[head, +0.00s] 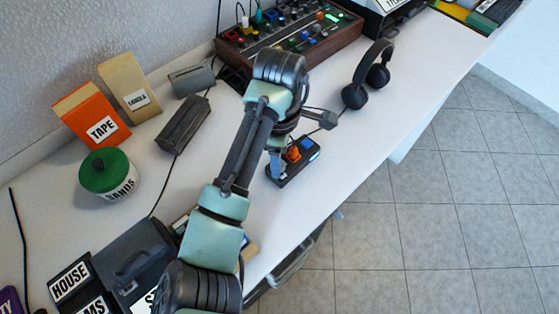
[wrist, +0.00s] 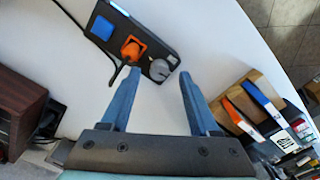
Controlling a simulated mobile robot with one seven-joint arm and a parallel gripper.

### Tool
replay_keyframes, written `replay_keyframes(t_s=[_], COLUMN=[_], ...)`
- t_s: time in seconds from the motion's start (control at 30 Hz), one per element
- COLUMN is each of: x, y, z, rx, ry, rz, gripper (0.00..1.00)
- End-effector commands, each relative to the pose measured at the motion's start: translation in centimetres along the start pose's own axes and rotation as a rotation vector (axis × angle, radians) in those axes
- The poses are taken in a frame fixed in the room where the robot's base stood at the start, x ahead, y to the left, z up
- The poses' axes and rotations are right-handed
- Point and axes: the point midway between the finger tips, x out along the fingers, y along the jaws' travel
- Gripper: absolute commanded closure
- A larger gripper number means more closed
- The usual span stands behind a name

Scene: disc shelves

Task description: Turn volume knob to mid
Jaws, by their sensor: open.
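A small dark control box (wrist: 108,12) lies on the white table, with a blue screen (wrist: 103,27), an orange knob (wrist: 133,49) and a grey round knob (wrist: 160,69). I see no readable label saying which knob is volume. My gripper (wrist: 159,78) is open and empty, its blue fingertips at the box's near end in the wrist view. The grey knob appears between the fingertips; I cannot tell whether they touch it. In the head view, the box (head: 285,180) is beneath my gripper (head: 279,165). There the orange knob (head: 293,154) shows, and the grey knob is hidden.
Black headphones (head: 369,75) lie right of the box, and a wooden-sided mixer (head: 290,35) stands behind. Disc cases (wrist: 255,110) stand close to the right finger in the wrist view. A green-lidded jar (head: 108,175) is at left. The table edge is close to the box.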

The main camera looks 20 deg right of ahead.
Motion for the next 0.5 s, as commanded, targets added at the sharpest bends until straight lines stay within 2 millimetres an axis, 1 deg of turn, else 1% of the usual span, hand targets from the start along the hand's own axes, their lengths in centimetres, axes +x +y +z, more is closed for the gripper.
replay_keyframes(t_s=[0.03,0.2,0.47,0.5], x=[0.7,1.6,1.7,1.7], y=[0.0,0.0,0.0,0.0], z=[0.0,0.0,0.0,0.0], rx=[-0.001,0.000,0.000,0.000], ry=[0.000,0.000,0.000,0.000], rz=[-0.001,0.001,0.001,0.001], gripper=[0.38,0.38,0.38,0.42])
